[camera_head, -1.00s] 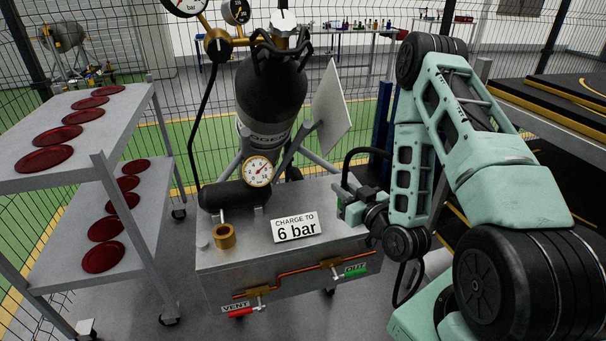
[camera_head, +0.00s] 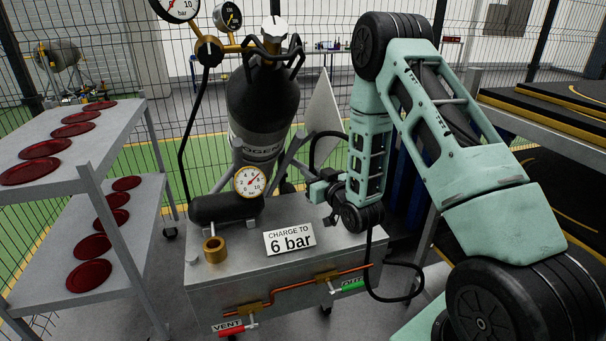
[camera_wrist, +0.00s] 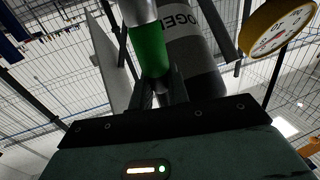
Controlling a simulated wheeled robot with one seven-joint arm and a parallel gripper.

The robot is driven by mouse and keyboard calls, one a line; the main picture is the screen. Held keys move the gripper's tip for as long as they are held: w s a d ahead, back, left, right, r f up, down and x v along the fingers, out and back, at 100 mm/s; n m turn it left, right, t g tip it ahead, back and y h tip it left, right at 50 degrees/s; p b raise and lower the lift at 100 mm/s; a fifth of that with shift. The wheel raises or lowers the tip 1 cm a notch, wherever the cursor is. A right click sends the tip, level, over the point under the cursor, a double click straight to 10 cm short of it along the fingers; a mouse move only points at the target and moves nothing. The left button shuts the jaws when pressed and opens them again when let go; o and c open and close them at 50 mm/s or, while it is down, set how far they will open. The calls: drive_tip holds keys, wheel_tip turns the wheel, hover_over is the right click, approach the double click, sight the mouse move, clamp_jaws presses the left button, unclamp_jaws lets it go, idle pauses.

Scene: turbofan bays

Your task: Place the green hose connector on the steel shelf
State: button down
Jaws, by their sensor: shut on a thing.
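My gripper (camera_head: 318,191) is above the back right part of the grey steel cart top (camera_head: 345,245). The wrist view shows the gripper's fingers (camera_wrist: 162,92) shut on the green hose connector (camera_wrist: 149,52). A silver metal part (camera_wrist: 138,10) continues from the connector's far end. In the head view I cannot make out the connector clearly at the gripper. A grey two-tier shelf unit (camera_head: 75,160) stands at the left, well apart from the gripper, with several dark red discs on both tiers.
A black gas bottle (camera_head: 262,105) and a round gauge (camera_head: 250,181) stand close left of my gripper; the gauge also shows in the wrist view (camera_wrist: 283,30). A "6 bar" sign (camera_head: 290,240) and a brass fitting (camera_head: 214,250) are on the cart. A black hose (camera_head: 408,298) loops at its right.

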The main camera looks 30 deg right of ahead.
drive_tip(key=w+f, duration=0.1)
drive_tip(key=w+f+p, duration=0.1)
drive_tip(key=w, duration=0.1)
drive_tip(key=w+f, duration=0.1)
drive_tip(key=shift+w+d+f+p, duration=0.1)
drive_tip(key=shift+w+f+p, duration=0.15)
drive_tip(key=shift+w+p, duration=0.1)
drive_tip(key=shift+f, duration=0.1)
drive_tip(key=shift+f+b, duration=0.35)
drive_tip(key=shift+b, duration=0.2)
drive_tip(key=shift+f, duration=0.2)
drive_tip(key=c, duration=1.3)
unclamp_jaws()
drive_tip(key=shift+c, duration=0.2)
